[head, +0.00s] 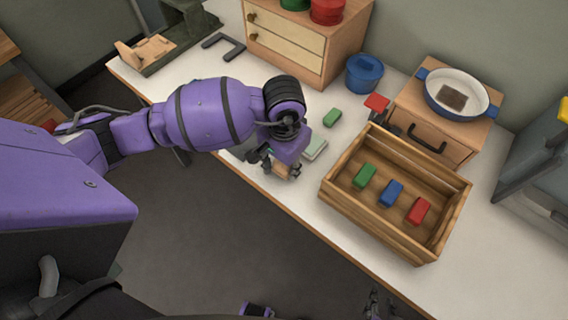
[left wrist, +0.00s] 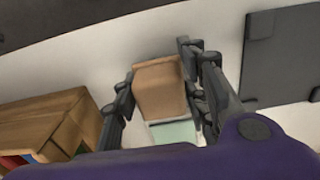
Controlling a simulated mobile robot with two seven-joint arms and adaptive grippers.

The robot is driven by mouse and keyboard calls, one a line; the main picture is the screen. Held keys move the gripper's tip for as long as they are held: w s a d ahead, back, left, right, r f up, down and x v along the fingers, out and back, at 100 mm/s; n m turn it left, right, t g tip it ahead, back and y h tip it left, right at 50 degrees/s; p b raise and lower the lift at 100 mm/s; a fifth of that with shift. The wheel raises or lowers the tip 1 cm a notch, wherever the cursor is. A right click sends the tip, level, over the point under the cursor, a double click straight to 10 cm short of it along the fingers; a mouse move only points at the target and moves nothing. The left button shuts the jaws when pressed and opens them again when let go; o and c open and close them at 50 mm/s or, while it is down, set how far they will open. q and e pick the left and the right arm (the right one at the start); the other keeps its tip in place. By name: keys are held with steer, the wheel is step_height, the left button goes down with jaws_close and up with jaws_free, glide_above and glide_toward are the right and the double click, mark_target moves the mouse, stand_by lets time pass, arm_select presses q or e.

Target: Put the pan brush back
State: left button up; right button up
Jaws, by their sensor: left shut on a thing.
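My left gripper (head: 282,172) is low over the table's front edge, left of the wooden crate. In the left wrist view, its fingers (left wrist: 165,95) are shut on a tan block (left wrist: 158,85), which seems to be the pan brush; no bristles can be made out. The tan block also shows small under the gripper in the head view (head: 281,171). A pale green pad (head: 314,147) lies close by, and it shows behind the block in the left wrist view (left wrist: 174,132). What seems to be my right gripper (head: 380,304) is cut off at the bottom edge.
The wooden crate (head: 345,207) holds green, blue and red blocks. Behind it, a pan (head: 478,88) with a brown patch stands on a small cabinet. A green block (head: 332,117), a blue pot (head: 364,74) and a drawer unit (head: 285,47) are further back.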

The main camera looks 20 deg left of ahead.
arm_select(q)
steer(key=o, duration=0.6)
steer(key=shift+f, duration=0.25)
steer(key=o, duration=0.5)
steer(key=shift+r, duration=0.1)
steer(key=shift+r, duration=0.2)
steer(key=shift+w+r, duration=0.1)
steer(key=shift+r, duration=0.25)
step_height(320, 180, up, 11)
steer(key=shift+r, duration=0.2)
